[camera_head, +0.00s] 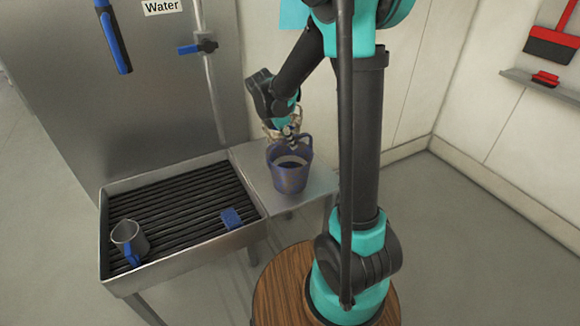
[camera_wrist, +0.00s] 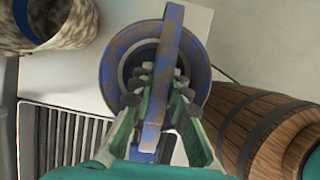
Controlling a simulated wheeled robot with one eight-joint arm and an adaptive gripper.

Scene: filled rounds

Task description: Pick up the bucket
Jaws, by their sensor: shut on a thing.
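The bucket (camera_head: 289,178) is blue with rusty brown patches. In the head view it is upright at the steel side shelf, beside the grated sink; I cannot tell whether its base touches the shelf. Its inside looks dark with a paler ring. My gripper (camera_head: 290,135) is above the bucket's rim, at its raised handle. In the wrist view the bucket (camera_wrist: 201,62) is seen from above, and its handle (camera_wrist: 163,75) runs between the fingers of my gripper (camera_wrist: 155,100), which are shut on it. The handle hides part of the bucket's inside.
A mottled bucket with a blue inside (camera_wrist: 75,28) stands close by at the wrist view's upper left. The grated steel sink (camera_head: 185,262) holds a metal mug with a blue handle (camera_head: 127,238) and a blue block (camera_head: 230,217). A wall and pipe stand behind.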

